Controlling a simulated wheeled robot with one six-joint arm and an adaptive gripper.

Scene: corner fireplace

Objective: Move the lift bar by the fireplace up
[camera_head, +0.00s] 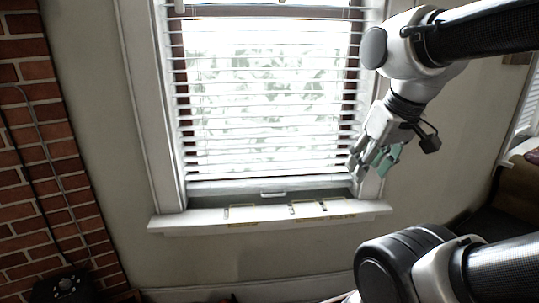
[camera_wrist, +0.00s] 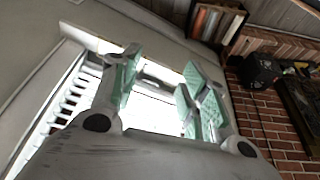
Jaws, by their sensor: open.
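The lift bar (camera_head: 273,194) is a small white handle on the dark lower rail of the window, just below the blinds, in the head view. My gripper (camera_head: 370,166) is open and empty, to the right of the bar and a little higher, in front of the window's right frame. It points downward and is apart from the bar. In the wrist view my gripper (camera_wrist: 160,80) shows its green finger pads spread apart, with the bright window behind them. I cannot make out the lift bar for certain in that view.
White blinds (camera_head: 265,110) cover the window above the bar. The white sill (camera_head: 185,221) juts out below it, with small metal fittings on top. A brick fireplace wall (camera_head: 45,170) stands at the left. The space in front of the window's middle is clear.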

